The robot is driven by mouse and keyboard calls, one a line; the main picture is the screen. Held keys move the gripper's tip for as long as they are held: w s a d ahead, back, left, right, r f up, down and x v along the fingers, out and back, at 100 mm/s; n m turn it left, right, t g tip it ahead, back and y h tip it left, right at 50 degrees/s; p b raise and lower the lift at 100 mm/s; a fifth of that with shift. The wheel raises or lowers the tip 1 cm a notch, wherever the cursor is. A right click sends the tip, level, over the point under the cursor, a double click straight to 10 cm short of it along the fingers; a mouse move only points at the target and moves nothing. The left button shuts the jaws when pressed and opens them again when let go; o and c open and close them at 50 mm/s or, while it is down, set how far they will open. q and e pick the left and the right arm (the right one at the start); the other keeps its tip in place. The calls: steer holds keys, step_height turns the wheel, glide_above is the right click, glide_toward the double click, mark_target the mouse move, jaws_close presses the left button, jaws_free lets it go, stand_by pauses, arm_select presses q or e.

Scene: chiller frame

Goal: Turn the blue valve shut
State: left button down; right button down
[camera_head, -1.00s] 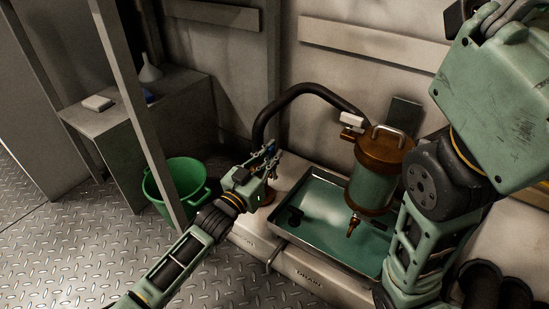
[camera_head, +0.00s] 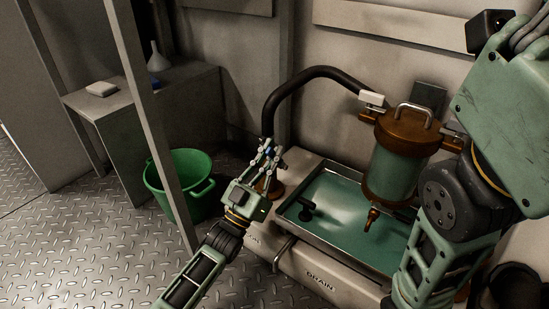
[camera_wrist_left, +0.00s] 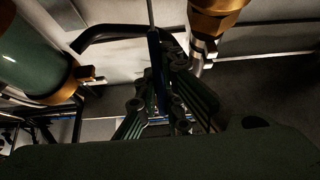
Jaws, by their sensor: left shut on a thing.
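The blue valve handle shows as a thin blue strip (camera_wrist_left: 157,68) between my left fingers in the left wrist view. In the head view only a small blue bit shows at the fingers, and the rest is hidden. My left gripper (camera_head: 268,152) is shut on the blue handle, beside the brass pipe fitting (camera_head: 270,187) at the foot of the black hose (camera_head: 300,80). How far the valve is turned cannot be told. My right arm fills the right side of the head view, but its gripper is not seen.
A metal tray (camera_head: 290,212) with greenish liquid lies right of the gripper. A brass-capped canister (camera_head: 395,160) stands over it. A green bucket (camera_head: 180,200) stands on the floor behind a grey post (camera_head: 150,110). The floor at left is clear.

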arm_select(q)
steer(key=shift+f, duration=0.1)
steer(key=c, duration=1.9)
jaws_free()
steer(key=shift+o, duration=0.2)
steer(key=v, duration=1.2)
